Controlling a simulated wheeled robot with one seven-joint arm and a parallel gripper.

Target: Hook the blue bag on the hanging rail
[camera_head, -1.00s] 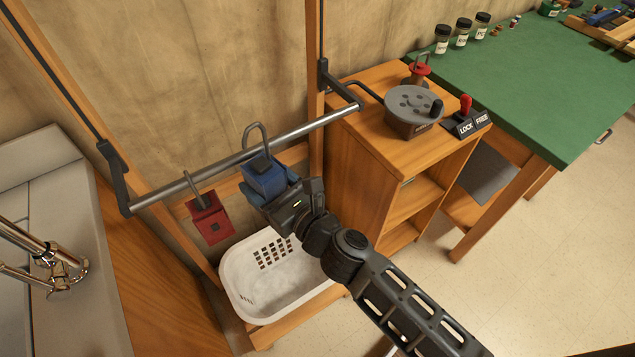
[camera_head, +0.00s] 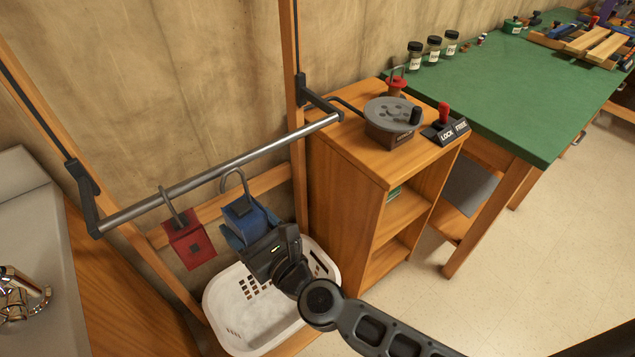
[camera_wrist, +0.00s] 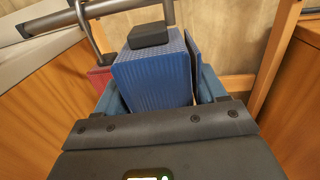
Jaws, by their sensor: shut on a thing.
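The blue bag (camera_head: 243,218) is a small box-like bag with a dark hook on top; it also shows in the wrist view (camera_wrist: 152,75). My gripper (camera_head: 268,248) is shut on the blue bag from the front right, with fingers along its sides (camera_wrist: 160,105). The hanging rail (camera_head: 205,180) is a grey bar running from lower left to upper right. The top of the blue bag's hook meets the rail's line in the head view. I cannot tell whether it is over the rail or in front of it.
A red bag (camera_head: 188,245) hangs on the rail just left of the blue bag. A white basket (camera_head: 225,305) stands below. A wooden cabinet (camera_head: 345,200) with a crank (camera_head: 393,115) and a lock lever (camera_head: 445,118) stands at right, beside a green bench (camera_head: 500,95).

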